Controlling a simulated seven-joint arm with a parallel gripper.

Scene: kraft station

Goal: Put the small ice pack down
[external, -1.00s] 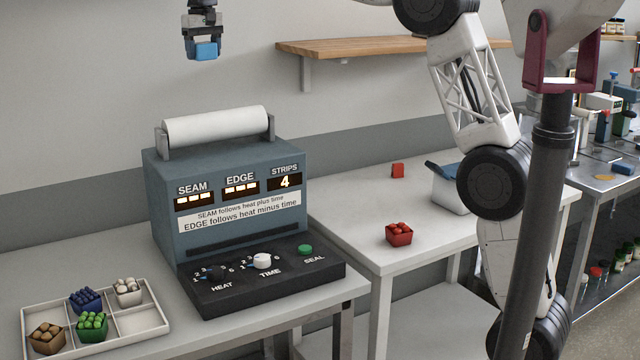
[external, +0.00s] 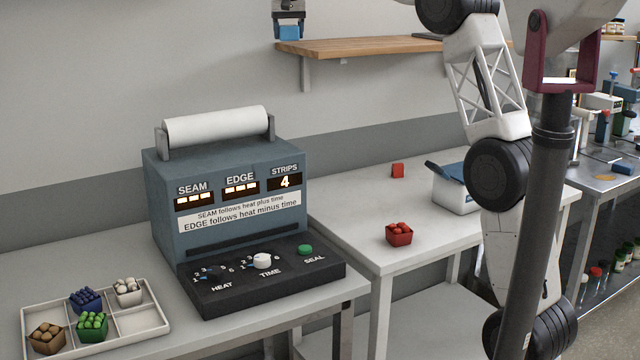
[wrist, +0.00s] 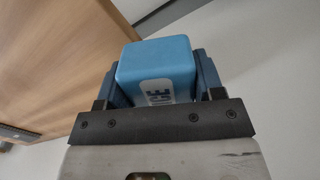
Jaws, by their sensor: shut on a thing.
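In the external view the blue ice pack (external: 289,33) hangs at the lower end of my gripper, high up near the left end of the wooden wall shelf. I cannot tell the exact gap to the shelf.
The wooden shelf (external: 370,47) has a bare left part and a dark flat item (external: 428,36) farther right.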

